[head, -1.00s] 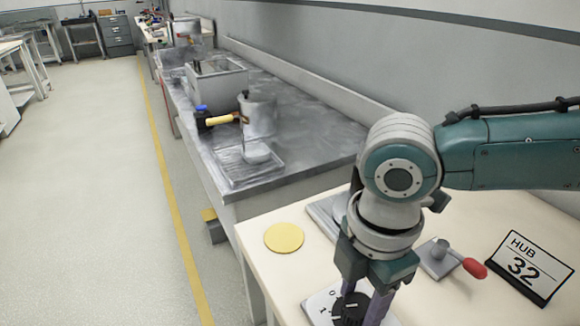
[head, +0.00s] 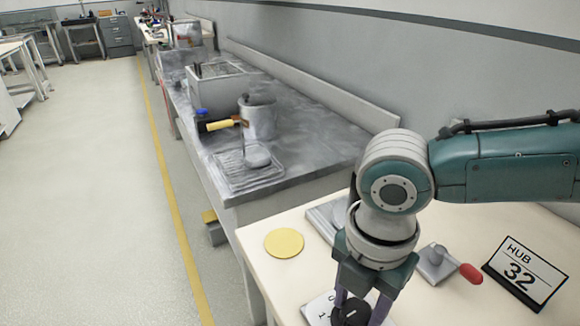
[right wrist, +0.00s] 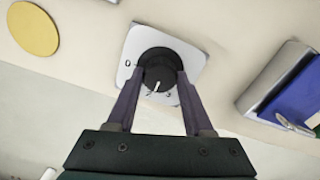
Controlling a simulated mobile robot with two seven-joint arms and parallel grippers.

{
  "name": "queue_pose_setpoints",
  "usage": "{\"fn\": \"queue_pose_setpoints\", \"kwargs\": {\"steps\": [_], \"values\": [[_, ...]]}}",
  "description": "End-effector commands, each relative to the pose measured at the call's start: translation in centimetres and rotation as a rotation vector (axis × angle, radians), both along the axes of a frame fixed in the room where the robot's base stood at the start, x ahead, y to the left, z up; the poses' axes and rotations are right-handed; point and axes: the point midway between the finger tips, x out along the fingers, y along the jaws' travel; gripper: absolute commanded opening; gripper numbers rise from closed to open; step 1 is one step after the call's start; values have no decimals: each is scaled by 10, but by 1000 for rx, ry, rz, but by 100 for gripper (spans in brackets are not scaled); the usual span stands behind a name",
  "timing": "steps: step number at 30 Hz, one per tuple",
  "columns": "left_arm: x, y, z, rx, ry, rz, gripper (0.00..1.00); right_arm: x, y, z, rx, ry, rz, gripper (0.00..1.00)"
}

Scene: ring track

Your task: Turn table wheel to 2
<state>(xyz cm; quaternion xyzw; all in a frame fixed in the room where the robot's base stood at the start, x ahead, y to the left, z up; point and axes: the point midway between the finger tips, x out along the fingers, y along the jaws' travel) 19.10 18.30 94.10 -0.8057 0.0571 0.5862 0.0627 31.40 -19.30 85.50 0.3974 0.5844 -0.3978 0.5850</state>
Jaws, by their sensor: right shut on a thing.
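The table wheel is a black round knob (head: 350,313) on a white plate (head: 318,309) at the bottom of the head view. The knob (right wrist: 160,62) also shows in the right wrist view, on its plate (right wrist: 136,50) marked with numbers. Its white pointer line faces the near edge, close to the 2 and 3 marks; I cannot tell exactly which it meets. My right gripper (head: 357,308) comes down from above, shut on the knob with one finger on each side. The fingers (right wrist: 158,80) also show in the right wrist view. My left gripper is out of view.
A yellow disc (head: 284,243) lies left of the wheel. A lever with a red handle (head: 470,273) and a HUB 32 sign (head: 524,273) are to the right. A grey bench with a metal pot (head: 258,120) and tray stands behind. Open floor (head: 80,190) is on the left.

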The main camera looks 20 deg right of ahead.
Motion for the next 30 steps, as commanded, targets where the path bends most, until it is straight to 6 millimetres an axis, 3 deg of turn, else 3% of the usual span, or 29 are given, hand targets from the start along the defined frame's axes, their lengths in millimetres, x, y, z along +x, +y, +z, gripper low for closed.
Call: {"fn": "queue_pose_setpoints", "kwargs": {"steps": [5, 6, 14, 23, 30], "values": [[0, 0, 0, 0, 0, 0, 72, 0, 2, 1, 5, 1, 0, 0], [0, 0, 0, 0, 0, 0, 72, 0, 2, 1, 5, 1, 0, 53], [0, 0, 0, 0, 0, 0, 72, 0, 1, 1, 2, 0, -1, 82], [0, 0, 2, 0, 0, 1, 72, 0, 1, 5, 1, -1, -1, 82], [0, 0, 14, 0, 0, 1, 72, 1, 1, 47, 4, -4, 0, 82]]}}
